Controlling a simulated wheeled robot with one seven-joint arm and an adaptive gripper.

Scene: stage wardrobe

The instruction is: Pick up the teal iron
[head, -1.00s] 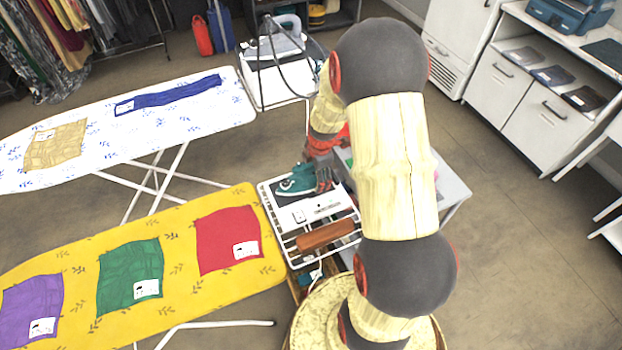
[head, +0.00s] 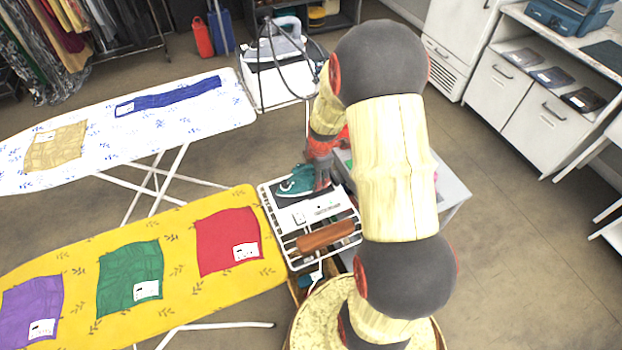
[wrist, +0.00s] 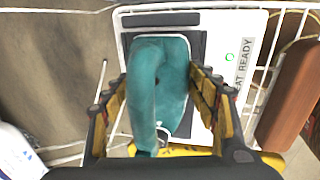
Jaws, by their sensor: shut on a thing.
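The teal iron (head: 297,181) rests on a dark pad on the white wire rack (head: 350,236) at the end of the yellow ironing board. In the wrist view the iron (wrist: 172,72) shows from above, with its looped handle (wrist: 143,90) toward me. My gripper (head: 322,180) is down at the iron in the head view. In the wrist view the fingers of my gripper (wrist: 163,95) stand on both sides of the iron and are shut on it. I cannot tell whether the iron is clear of the pad. My arm and fingers hide part of it.
A brown wooden block (head: 326,236) lies on the same rack, near a white plate marked "HEAT READY" (wrist: 236,62). The yellow board (head: 190,290) with colored cloths is at left. A second iron (head: 284,42) stands on a white unit behind. Grey floor is open at right.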

